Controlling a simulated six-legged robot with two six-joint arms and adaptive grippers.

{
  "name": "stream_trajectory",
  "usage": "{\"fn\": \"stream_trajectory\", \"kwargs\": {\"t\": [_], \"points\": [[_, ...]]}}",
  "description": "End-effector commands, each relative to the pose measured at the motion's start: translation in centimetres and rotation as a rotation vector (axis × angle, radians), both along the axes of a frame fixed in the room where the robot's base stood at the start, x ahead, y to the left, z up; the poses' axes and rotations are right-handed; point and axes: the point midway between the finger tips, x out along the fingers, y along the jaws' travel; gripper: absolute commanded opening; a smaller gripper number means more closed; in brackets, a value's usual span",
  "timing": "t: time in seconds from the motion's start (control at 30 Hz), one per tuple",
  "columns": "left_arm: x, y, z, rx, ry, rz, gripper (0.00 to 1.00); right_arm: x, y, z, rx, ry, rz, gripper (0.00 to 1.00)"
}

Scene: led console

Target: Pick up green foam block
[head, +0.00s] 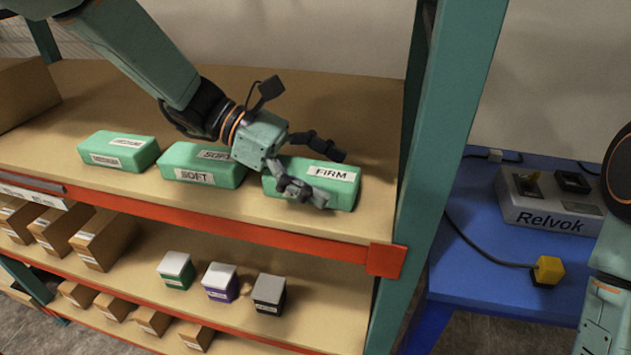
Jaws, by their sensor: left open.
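Three green foam blocks stand in a row on the upper shelf (330,80). The left one (118,150) is labelled MEDIUM. The middle one (203,164) is labelled SOFT. The right one (340,194) is labelled FIRM. My left gripper (328,178) is open over the FIRM block, with one finger at its near side and the other towards its far side. The fingers cover part of this block's top and front. I cannot tell whether they touch it. My right arm shows at the right edge, but its gripper is out of view.
A lower shelf holds several cardboard boxes (103,238) and three small lidded boxes (220,281). A teal shelf post (440,150) stands right of the FIRM block. Beyond it, a blue table (470,290) carries a grey Relvok console (545,205) and a yellow-black plug (548,270).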

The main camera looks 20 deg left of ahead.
Motion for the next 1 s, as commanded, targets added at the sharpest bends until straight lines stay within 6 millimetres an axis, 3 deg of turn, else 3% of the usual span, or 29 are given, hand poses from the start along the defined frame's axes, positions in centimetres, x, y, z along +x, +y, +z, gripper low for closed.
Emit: {"fn": "stream_trajectory", "kwargs": {"t": [0.27,0.77,1.0], "points": [[0.25,-0.31,-0.08,-0.002,-0.002,0.001,0.89,-0.02,0.00,-0.03,0.000,0.001,0.000,0.40],[0.24,-0.29,-0.05,-0.002,-0.002,0.001,0.48,-0.01,0.00,-0.03,0.000,0.000,0.000,0.40],[0.25,-0.29,-0.03,-0.001,-0.002,0.001,0.46,-0.01,0.00,-0.02,0.000,0.000,0.000,0.40]]}}
